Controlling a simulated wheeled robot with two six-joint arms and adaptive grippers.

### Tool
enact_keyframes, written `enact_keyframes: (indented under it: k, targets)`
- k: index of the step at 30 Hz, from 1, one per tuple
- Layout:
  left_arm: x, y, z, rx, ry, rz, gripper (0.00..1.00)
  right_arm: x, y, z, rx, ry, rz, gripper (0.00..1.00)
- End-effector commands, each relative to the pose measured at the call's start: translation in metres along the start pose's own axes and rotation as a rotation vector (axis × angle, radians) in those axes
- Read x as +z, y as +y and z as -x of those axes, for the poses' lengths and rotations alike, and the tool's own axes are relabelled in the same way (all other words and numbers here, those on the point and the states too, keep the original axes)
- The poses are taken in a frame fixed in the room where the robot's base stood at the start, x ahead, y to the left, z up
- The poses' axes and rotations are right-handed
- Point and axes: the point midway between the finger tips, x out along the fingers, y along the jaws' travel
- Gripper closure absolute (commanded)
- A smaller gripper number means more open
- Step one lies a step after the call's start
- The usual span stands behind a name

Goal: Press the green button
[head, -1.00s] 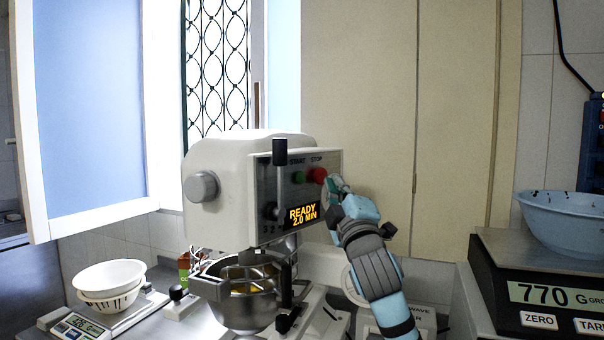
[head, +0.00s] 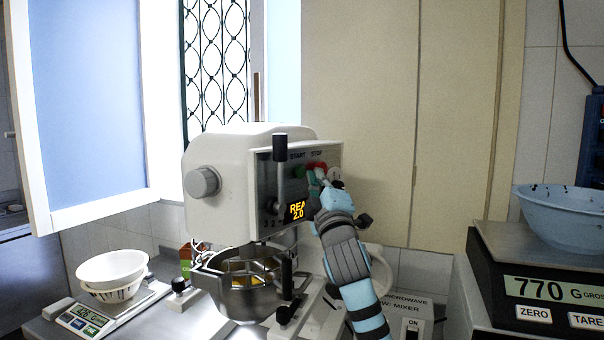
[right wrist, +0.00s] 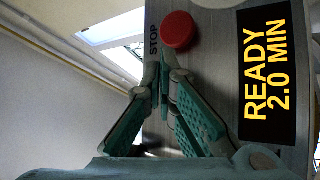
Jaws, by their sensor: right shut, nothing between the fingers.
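The white mixer (head: 222,180) has a grey control panel on its front. The green button (head: 298,171), under the word START, is on the panel's upper part, left of the red STOP button (head: 319,166). My right gripper (head: 316,177) is shut and empty in front of the panel, just below the red button and right of the green one. In the right wrist view its closed fingertips (right wrist: 163,82) are beside the red button (right wrist: 178,31); I cannot tell if they touch the panel. The green button is out of that view. My left gripper is not in view.
The display (head: 297,210) reads READY 2.0 MIN in the right wrist view (right wrist: 268,72); my arm partly covers it in the head view. A metal bowl (head: 232,295) is under the mixer head. Scales with bowls stand at left (head: 80,322) and right (head: 490,290).

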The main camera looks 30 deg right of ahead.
Motion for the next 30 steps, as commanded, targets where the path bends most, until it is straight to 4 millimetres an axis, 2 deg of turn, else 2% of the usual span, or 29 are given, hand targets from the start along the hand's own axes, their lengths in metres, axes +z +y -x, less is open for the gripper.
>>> enact_keyframes:
  k: [23,30]
  targets:
    - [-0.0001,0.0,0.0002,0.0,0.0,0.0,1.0,0.0,0.0001,-0.0001,0.0,0.0,0.0,1.0]
    - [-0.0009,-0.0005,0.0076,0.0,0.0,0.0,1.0,-0.0041,-0.0019,-0.0054,0.0,0.0,0.0,1.0]
